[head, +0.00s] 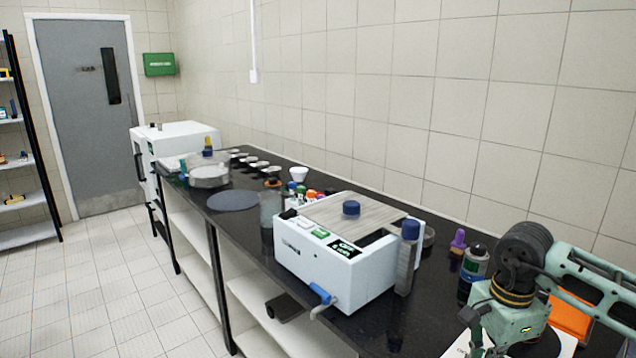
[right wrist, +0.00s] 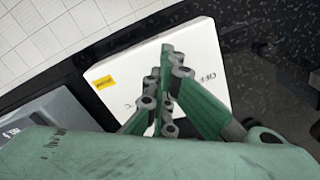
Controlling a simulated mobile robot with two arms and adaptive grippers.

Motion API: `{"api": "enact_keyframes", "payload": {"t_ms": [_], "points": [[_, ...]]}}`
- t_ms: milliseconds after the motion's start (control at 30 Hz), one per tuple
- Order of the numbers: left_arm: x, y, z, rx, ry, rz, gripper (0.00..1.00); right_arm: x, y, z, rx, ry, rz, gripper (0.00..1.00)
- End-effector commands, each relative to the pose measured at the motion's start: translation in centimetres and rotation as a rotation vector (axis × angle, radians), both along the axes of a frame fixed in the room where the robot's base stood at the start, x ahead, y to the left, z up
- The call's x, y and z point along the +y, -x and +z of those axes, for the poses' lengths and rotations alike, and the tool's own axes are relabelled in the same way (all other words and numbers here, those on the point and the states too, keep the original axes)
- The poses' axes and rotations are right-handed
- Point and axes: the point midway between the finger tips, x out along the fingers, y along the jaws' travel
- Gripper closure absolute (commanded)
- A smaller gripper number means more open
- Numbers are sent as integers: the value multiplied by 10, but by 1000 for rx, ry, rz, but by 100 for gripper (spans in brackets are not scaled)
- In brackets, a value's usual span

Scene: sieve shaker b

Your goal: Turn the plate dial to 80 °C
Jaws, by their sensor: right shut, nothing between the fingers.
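A white square-fronted device (right wrist: 205,50) with a yellow label and dark markings lies under my right gripper in the right wrist view. It may be the hot plate; no dial can be made out, and my fingers cover the middle of its face. My right gripper (right wrist: 167,52) is shut and empty, its fingertips over this white face. Whether they touch it I cannot tell. In the head view my right arm stands at the lower right, over a white surface (head: 457,347) that is mostly hidden. My left gripper is not in view.
A white box-shaped machine (head: 325,275) with a blue knob stands mid-counter. A blue-capped bottle (head: 408,262), a dark-capped bottle (head: 474,264) and a purple item (head: 458,240) stand between it and my arm. An orange object (head: 570,318) is behind my arm. A grey box (right wrist: 50,115) sits beside the white device.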

Motion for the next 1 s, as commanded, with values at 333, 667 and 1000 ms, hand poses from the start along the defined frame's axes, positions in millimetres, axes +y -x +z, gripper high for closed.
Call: {"api": "enact_keyframes", "payload": {"t_ms": [333, 667, 1000], "points": [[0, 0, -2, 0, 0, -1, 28, -7, 2, -9, 20, 8, -5, 100], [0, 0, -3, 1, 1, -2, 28, -11, -1, -9, 18, 12, -9, 100], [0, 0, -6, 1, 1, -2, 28, -9, -5, -9, 17, 13, -9, 100]]}}
